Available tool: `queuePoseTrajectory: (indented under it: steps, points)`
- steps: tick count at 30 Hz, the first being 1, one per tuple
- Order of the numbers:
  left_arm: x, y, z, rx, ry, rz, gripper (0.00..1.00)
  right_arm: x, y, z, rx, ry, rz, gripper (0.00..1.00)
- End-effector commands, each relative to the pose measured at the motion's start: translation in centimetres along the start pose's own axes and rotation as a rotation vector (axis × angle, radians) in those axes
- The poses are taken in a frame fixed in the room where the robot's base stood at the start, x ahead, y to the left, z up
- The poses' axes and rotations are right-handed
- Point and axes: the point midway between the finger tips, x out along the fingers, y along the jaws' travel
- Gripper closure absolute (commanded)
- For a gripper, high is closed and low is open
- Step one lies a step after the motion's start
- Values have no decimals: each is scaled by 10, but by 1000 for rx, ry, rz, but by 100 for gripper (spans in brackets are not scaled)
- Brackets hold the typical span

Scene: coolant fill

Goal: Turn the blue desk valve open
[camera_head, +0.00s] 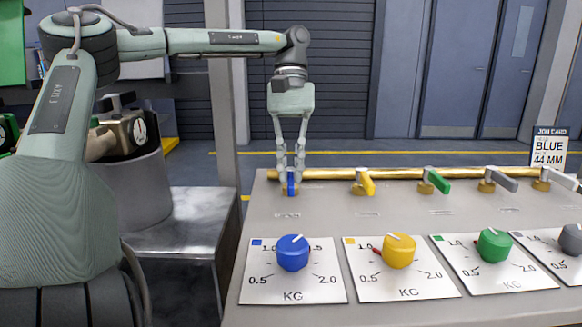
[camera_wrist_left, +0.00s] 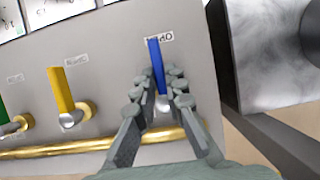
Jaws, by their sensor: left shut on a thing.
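The blue valve (camera_head: 291,183) is at the left end of the row on the desk, along the brass pipe. My left gripper (camera_head: 290,174) points down over it with its fingers on both sides of the blue handle. In the left wrist view the blue valve handle (camera_wrist_left: 158,68) stands between the fingertips of my left gripper (camera_wrist_left: 162,82), and a label reading OPEN lies beside its far end. The gripper is shut on the handle. The valve's base is partly hidden by the fingers. My right gripper is in neither view.
Yellow (camera_head: 365,184), green (camera_head: 436,181) and grey (camera_head: 500,180) valves continue rightward along the brass pipe (camera_head: 330,173). Blue (camera_head: 293,252), yellow (camera_head: 398,250) and green (camera_head: 494,245) dials stand in front. A job card (camera_head: 549,146) reads BLUE 44 MM. A metal bench (camera_head: 205,215) stands left.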

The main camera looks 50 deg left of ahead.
Motion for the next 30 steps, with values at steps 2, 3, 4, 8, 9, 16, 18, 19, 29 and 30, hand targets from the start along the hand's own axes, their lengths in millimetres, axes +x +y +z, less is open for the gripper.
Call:
queuePoseTrajectory:
  steps: [2,3,4,8,9,16,18,19,29,30]
  points:
    - [-2,0,-1,2,5,0,100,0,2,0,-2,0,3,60]
    - [-2,0,-1,2,6,0,86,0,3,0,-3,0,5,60]
    - [-2,0,-1,2,5,1,82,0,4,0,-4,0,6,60]
    - [-1,0,0,1,4,0,68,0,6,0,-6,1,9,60]
    - [-1,0,0,1,3,0,68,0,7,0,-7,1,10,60]
    - [-1,0,0,0,2,0,68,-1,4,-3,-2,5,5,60]
    - [-5,0,0,-1,2,1,68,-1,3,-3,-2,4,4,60]
    - [-8,0,0,-1,2,1,68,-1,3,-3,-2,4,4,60]
    - [-72,1,-1,-3,6,1,68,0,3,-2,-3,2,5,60]
    - [-80,1,0,-3,5,0,68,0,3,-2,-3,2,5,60]
